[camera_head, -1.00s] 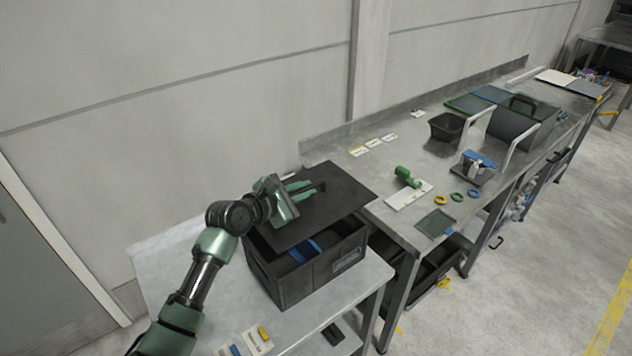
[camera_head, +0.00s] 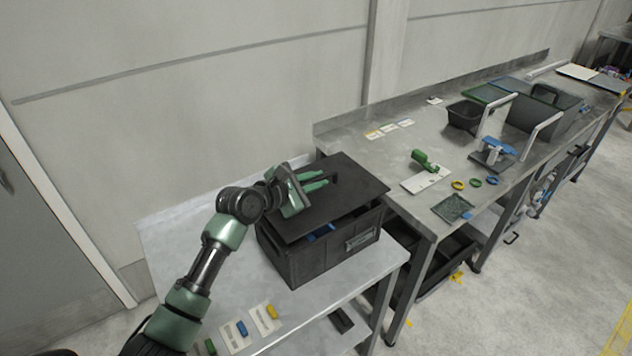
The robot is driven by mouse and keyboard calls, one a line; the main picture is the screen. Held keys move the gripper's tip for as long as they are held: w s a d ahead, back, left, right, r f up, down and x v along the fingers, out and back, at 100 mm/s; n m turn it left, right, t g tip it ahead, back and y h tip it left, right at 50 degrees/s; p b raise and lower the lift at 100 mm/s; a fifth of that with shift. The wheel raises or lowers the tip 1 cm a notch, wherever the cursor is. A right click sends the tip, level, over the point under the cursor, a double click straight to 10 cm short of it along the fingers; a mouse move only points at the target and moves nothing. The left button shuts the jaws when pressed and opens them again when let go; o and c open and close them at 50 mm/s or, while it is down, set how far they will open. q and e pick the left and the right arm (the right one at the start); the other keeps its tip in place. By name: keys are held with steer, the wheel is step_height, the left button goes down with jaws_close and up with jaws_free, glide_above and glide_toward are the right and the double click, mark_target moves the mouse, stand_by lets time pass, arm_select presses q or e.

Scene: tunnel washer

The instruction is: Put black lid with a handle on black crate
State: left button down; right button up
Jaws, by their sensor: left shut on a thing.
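The black crate (camera_head: 318,261) stands on the light table at the centre of the view. The black lid with a handle (camera_head: 350,188) lies over most of the crate's top, slightly askew. A gap shows along the front right, where a blue thing (camera_head: 321,233) is visible inside the crate. My left gripper (camera_head: 324,181) is above the lid, shut on its handle. The gripper's fingers hide part of the handle. Whether the lid touches the rim all round cannot be told. My right gripper is not in view.
The light table (camera_head: 187,248) has free room left of the crate. White plates with coloured pieces (camera_head: 268,317) lie at its front. A longer metal workbench (camera_head: 356,134) adjoins on the right, with a green tool (camera_head: 424,160), a small black bin (camera_head: 464,115) and rings.

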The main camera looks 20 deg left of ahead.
mark_target(309, 196)
arm_select(q)
steer(key=shift+f+b, duration=0.65)
steer(key=shift+f, duration=0.05)
steer(key=shift+f+b, duration=0.3)
steer(key=shift+b, duration=0.05)
steer(key=shift+f, duration=1.05)
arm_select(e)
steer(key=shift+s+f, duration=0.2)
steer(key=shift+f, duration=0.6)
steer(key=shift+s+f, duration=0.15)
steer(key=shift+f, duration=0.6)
arm_select(q)
steer(key=c, duration=1.4)
jaws_free()
steer(key=shift+o, duration=0.2)
steer(key=b+v, duration=0.1)
steer(key=v, duration=0.7)
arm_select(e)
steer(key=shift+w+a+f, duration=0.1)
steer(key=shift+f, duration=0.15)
arm_select(q)
steer(key=shift+f, duration=0.1)
